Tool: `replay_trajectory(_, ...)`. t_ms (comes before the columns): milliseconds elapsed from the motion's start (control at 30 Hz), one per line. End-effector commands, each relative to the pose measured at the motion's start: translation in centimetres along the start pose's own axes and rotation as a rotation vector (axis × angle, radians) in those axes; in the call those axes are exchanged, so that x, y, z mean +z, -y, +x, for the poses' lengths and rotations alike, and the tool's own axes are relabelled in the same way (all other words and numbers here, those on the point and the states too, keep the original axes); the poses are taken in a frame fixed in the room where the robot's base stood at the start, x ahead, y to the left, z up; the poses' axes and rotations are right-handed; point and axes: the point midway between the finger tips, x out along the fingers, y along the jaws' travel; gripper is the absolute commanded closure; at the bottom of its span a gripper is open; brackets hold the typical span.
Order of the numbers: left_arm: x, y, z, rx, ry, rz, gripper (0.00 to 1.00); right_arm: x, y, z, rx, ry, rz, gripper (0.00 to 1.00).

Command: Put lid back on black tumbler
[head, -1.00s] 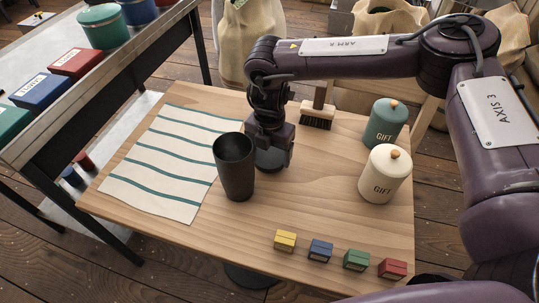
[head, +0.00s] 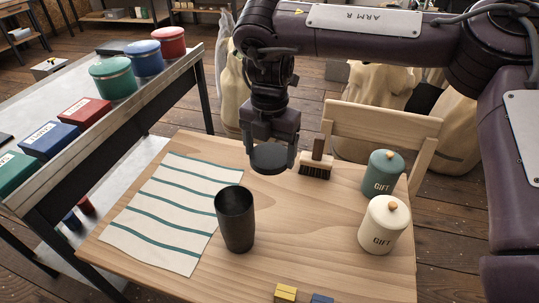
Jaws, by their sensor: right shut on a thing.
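The black tumbler (head: 236,222) stands upright and open-topped on the wooden table (head: 310,235), beside the right edge of a striped cloth. My right gripper (head: 270,158) points down behind the tumbler and a little to its right. It is shut on the round black lid (head: 269,160). The lid is held roughly level and looks to be above the table, apart from the tumbler. My left gripper does not show.
A wooden brush (head: 317,162) lies right of the lid. Teal (head: 382,175) and cream (head: 383,226) gift canisters stand at the table's right side. Small yellow (head: 285,293) and blue (head: 321,299) boxes sit at the front. The striped cloth (head: 165,212) covers the left.

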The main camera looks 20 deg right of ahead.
Motion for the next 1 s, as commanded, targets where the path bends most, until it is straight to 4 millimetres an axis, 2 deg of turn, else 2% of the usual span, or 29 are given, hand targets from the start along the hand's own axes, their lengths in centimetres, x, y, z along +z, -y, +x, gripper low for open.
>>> replay_trajectory(333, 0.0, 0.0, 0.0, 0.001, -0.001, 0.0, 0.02, 0.0, 0.0, 0.0, 0.0, 0.0, 0.01, 0.43)
replay_trajectory(467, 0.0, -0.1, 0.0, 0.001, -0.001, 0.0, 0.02, 0.2, 0.1, -0.3, 0.0, 0.001, 0.115, 0.43)
replay_trajectory(567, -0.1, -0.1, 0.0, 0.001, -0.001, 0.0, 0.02, 0.5, 0.3, -0.7, -0.001, 0.003, 0.302, 0.43)
replay_trajectory(667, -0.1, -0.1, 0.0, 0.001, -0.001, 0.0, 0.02, 0.9, 0.5, -1.2, -0.001, 0.004, 0.56, 0.43)
replay_trajectory(1000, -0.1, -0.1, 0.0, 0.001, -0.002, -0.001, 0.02, 2.3, 1.5, -3.3, 0.0, 0.005, 1.516, 0.43)
